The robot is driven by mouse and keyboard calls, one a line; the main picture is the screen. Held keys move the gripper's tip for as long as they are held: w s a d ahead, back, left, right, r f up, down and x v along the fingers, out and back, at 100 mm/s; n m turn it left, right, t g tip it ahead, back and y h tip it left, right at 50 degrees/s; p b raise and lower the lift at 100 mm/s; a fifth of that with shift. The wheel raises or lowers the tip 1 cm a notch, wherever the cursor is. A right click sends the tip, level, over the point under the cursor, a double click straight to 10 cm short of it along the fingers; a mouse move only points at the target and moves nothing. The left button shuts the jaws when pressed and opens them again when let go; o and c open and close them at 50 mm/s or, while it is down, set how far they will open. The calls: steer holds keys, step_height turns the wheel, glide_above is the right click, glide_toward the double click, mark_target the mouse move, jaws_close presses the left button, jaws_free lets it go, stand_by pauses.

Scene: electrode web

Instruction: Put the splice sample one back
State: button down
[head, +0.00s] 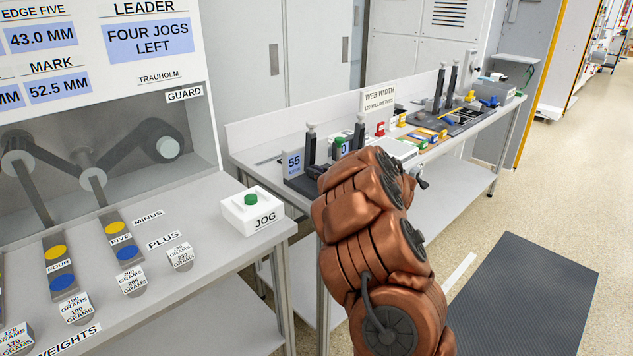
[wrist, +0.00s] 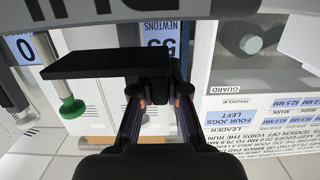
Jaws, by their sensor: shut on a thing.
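In the wrist view my gripper (wrist: 159,94) is shut on a flat black plate, which looks like the splice sample (wrist: 105,65). The plate sticks out to the left from between the fingertips. No label on it can be read, so I cannot tell whether it is sample one. In the head view my copper-coloured arm reaches over the near end of the bench and hides my gripper and the plate.
The long bench (head: 455,185) carries black clamp posts, a WEB WIDTH sign (head: 379,100) and small coloured items. The JOG box (head: 252,210) with its green button stands on the machine shelf at left. A dark mat (head: 525,300) lies on open floor at right.

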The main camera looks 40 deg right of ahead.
mark_target(317, 190)
steer(key=shift+f+p, duration=0.55)
steer(key=shift+f, duration=0.95)
steer(key=shift+f, duration=0.1)
steer(key=c, duration=1.2)
jaws_free()
steer(key=shift+f+b, duration=0.3)
steer(key=shift+b, duration=0.5)
steer(key=s, duration=0.2)
steer(key=s+r, duration=0.1)
steer(key=s, duration=0.2)
steer(key=s+r, duration=0.1)
steer(key=s, duration=0.1)
steer(key=shift+s+a, duration=0.1)
steer(key=shift+s, duration=0.3)
